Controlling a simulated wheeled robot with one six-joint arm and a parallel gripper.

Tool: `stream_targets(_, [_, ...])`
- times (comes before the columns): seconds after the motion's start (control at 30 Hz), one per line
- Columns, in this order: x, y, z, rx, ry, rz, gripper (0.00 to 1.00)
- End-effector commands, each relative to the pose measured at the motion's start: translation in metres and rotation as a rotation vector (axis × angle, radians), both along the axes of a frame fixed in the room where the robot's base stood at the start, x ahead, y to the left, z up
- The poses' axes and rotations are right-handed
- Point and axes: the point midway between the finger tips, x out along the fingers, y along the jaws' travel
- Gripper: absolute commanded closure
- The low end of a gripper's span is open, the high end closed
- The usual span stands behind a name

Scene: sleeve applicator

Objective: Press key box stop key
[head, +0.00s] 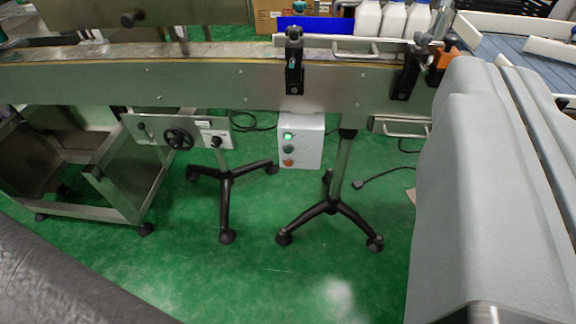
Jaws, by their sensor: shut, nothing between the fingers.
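The key box (312,147) is a small white box under the conveyor, near the middle of the head view. Its front carries a column of three round elements. The top one is a bright green light (288,136), and below it is a darker green key (289,149). The lowest is an orange-red key (288,162), which looks like the stop key. No lettering can be read on the box. My gripper's fingers do not show in this view, and nothing is seen touching the box.
A long metal conveyor (180,82) crosses above the box, with black clamps on its near side. Black-footed stands (332,207) rise beside the box. A metal frame cart (95,185) is at left. White bottles (393,20) stand behind. Green floor in front is clear.

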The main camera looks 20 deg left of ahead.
Motion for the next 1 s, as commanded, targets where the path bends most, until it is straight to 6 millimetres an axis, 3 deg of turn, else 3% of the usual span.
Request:
stream_targets(0.77, [0.001, 0.000, 0.000, 0.001, 0.001, 0.001, 1.00])
stream_targets(1.0, [0.028, 0.009, -0.012, 0.026, 0.023, 0.026, 1.00])
